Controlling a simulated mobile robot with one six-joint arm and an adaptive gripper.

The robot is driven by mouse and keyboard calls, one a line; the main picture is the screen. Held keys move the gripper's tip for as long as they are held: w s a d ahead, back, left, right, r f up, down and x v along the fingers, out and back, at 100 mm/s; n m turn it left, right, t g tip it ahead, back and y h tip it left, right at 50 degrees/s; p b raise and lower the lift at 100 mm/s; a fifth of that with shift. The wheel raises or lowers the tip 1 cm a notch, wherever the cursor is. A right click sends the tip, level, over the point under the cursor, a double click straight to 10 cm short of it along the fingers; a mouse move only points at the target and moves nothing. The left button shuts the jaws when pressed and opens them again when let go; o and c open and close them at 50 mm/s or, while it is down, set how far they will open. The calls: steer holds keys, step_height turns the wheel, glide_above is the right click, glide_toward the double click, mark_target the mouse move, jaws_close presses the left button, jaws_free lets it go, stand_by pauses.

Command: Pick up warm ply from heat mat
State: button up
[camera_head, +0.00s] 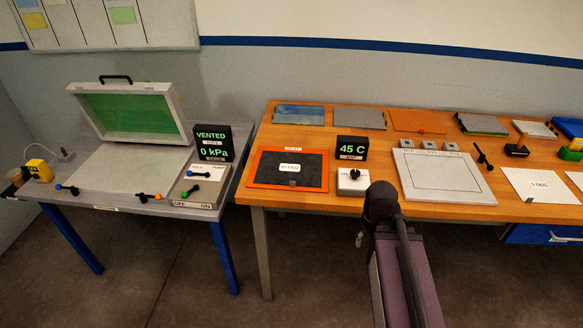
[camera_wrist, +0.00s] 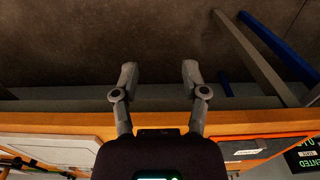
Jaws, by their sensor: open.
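The heat mat shows in the head view as an orange-framed panel (camera_head: 264,181) at the left of the wooden table. A dark, flat, square ply (camera_head: 309,171) lies on it, with a white label and a small tab at its front edge. My gripper (camera_wrist: 159,74) shows in the wrist view, its two grey fingers spread apart with nothing between them. Behind the fingers are the floor and the table's front edge.
A 45 C display (camera_head: 352,147) and a knob box (camera_head: 352,181) stand right of the mat. A pale framed board (camera_head: 441,182) lies further right, and several sheets lie along the back. On the left table (camera_head: 120,171) is an open-lidded case (camera_head: 133,113).

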steer(key=shift+o, duration=1)
steer(key=shift+a, duration=0.15)
steer(key=w+a+r+p, duration=0.6)
steer(key=w+a, duration=0.5)
steer(key=w, duration=0.1)
steer(key=w+a+r+p, duration=0.6)
steer(key=w+a, duration=0.6)
steer(key=w, duration=0.1)
steer(key=shift+w, duration=0.15)
steer(key=shift+a+f, duration=0.1)
step_height(320, 180, down, 8)
steer(key=b, duration=0.8)
steer(key=shift+f+b, duration=0.25)
steer(key=shift+b, duration=0.1)
steer(key=shift+f, duration=0.1)
steer(key=shift+w+f+b, duration=0.1)
steer(key=shift+f+b, duration=2.4)
steer(key=shift+b, duration=0.1)
